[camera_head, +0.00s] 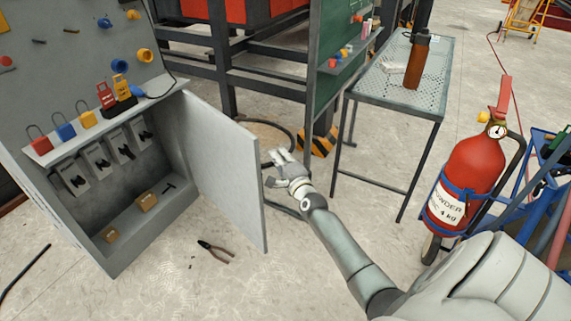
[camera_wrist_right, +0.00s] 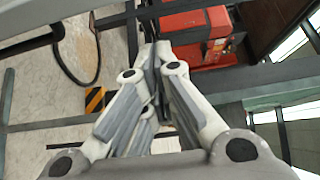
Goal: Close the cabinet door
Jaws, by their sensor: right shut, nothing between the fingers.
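The grey cabinet (camera_head: 105,262) stands at the left with its front open. Its door (camera_head: 225,168) is swung out to the right, well away from the opening. Inside the cabinet are several switches and two small brown boxes (camera_head: 147,200). My right gripper (camera_head: 277,158) is just to the right of the door's outer edge, on the door's outer side. Whether it touches the door cannot be told. In the right wrist view its fingers (camera_wrist_right: 158,60) are together with nothing between them. My left gripper is not in view.
Pliers (camera_head: 215,251) lie on the floor below the door. A red fire extinguisher (camera_head: 466,180) stands at the right. A metal table (camera_head: 400,88) with a brown bottle (camera_head: 417,62) is behind my right arm. A black-and-yellow block (camera_head: 322,142) is behind the gripper.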

